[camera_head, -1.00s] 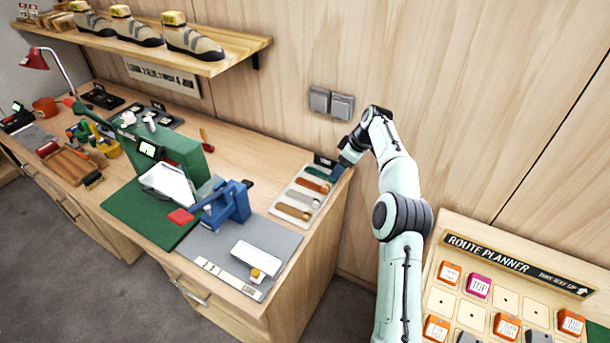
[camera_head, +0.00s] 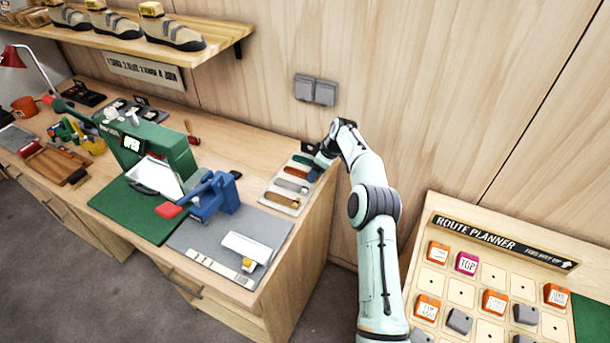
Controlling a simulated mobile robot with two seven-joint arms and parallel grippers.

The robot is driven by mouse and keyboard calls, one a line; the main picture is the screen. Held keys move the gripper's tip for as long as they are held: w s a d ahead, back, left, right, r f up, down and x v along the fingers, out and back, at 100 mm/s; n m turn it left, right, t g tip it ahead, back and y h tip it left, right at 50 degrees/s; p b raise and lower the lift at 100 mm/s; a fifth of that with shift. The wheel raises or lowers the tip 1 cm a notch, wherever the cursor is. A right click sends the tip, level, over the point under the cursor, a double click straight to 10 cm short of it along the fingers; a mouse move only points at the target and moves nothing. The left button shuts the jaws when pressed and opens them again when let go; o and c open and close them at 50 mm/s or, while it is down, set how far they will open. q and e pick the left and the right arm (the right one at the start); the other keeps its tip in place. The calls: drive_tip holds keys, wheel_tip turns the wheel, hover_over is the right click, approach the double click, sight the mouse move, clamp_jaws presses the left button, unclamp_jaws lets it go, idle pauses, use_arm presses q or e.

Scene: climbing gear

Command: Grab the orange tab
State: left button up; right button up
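A pale tray (camera_head: 268,198) at the right end of the desk holds several coloured strips side by side. The orange tab (camera_head: 296,173) looks like the orange-brown strip near the tray's far end, beside a dark green one (camera_head: 302,160). My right gripper (camera_head: 318,166) is low at the tray's far right corner, close to the green and orange strips. Its fingers are small and dark, so contact and opening cannot be made out. My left gripper is out of view.
A blue clamp-like tool (camera_head: 215,197) and a white block (camera_head: 246,247) are on the grey mat (camera_head: 195,240), left of the tray. A green machine (camera_head: 170,148) stands behind. The route planner board (camera_head: 450,222) is at right, beyond my arm.

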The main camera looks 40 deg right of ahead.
drive_tip(key=shift+x, duration=1.05)
drive_tip(key=c, duration=1.1)
drive_tip(key=shift+r, duration=0.15)
